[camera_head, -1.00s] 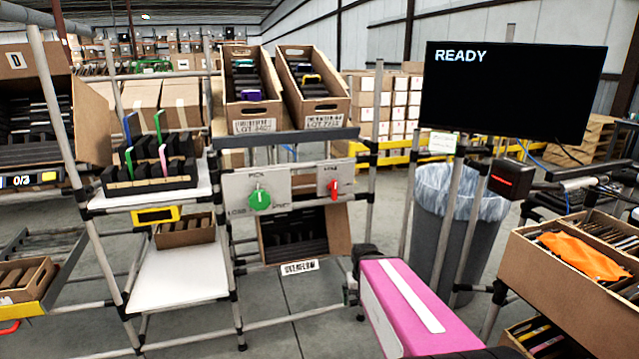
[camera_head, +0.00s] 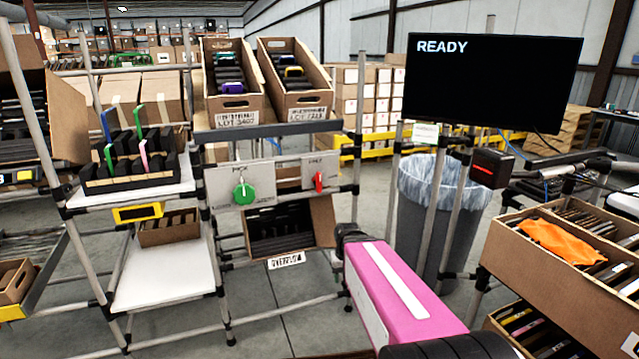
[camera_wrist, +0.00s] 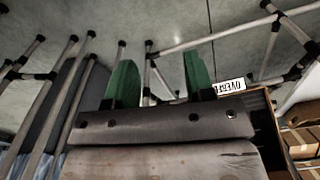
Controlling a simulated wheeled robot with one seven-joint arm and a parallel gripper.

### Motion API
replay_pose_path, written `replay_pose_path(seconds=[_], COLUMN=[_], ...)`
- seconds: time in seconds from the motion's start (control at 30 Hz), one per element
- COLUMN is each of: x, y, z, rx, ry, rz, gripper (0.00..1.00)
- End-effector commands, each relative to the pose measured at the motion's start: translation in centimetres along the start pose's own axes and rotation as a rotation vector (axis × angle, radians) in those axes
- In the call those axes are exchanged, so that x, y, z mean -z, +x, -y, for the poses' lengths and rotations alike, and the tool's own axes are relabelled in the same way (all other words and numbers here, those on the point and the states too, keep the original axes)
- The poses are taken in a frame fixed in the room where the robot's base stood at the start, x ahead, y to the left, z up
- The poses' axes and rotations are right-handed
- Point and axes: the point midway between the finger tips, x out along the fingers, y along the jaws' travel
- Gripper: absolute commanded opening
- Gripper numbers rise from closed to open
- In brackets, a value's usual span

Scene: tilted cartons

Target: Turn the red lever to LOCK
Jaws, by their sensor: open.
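The red lever (camera_head: 319,181) stands roughly upright on a grey panel (camera_head: 293,180) on the rack, in the head view. The lettering above it is too small to read surely. A green knob (camera_head: 243,192) sits to its left on a neighbouring grey panel. My gripper (camera_wrist: 157,84) shows in the wrist view, with two green fingers apart and nothing between them. It points toward the floor and rack tubes. In the head view my pink arm link (camera_head: 395,290) reaches in from the lower right; the fingers are hidden there. The lever is not in the wrist view.
Two tilted cartons (camera_head: 235,116) stand above the panels. A dark-filled carton (camera_head: 285,225) with an overflow label (camera_head: 286,260) sits below them. A grey bin (camera_head: 430,225) and a monitor reading READY (camera_head: 490,90) are at right, beside cartons with an orange cloth (camera_head: 565,248).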

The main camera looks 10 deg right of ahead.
Motion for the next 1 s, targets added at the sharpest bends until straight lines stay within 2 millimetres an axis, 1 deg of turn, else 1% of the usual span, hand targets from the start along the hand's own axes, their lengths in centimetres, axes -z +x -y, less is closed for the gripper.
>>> replay_pose_path(seconds=[0.03,0.1,0.27,0.4,0.47,0.5,0.67,0.7,0.8,0.9,1.0], x=[2.3,4.5,9.3,13.3,14.9,16.0,19.9,20.9,23.0,24.6,25.6], y=[-1.1,-2.7,-6.8,-10.8,-12.6,-13.9,-19.3,-20.8,-24.3,-27.5,-29.9], z=[0.2,0.4,0.9,1.4,1.6,1.8,2.4,2.6,3.0,3.4,3.7], rx=[0.003,0.007,0.015,0.021,0.024,0.026,0.032,0.033,0.035,0.037,0.039], ry=[-0.009,-0.023,-0.055,-0.082,-0.095,-0.104,-0.137,-0.146,-0.166,-0.186,-0.199], rz=[-0.021,-0.045,-0.099,-0.146,-0.166,-0.180,-0.234,-0.248,-0.281,-0.308,-0.329], gripper=[0.49,0.49,0.49,0.49,0.49,0.49,0.49,0.49,0.49,0.49,0.49])
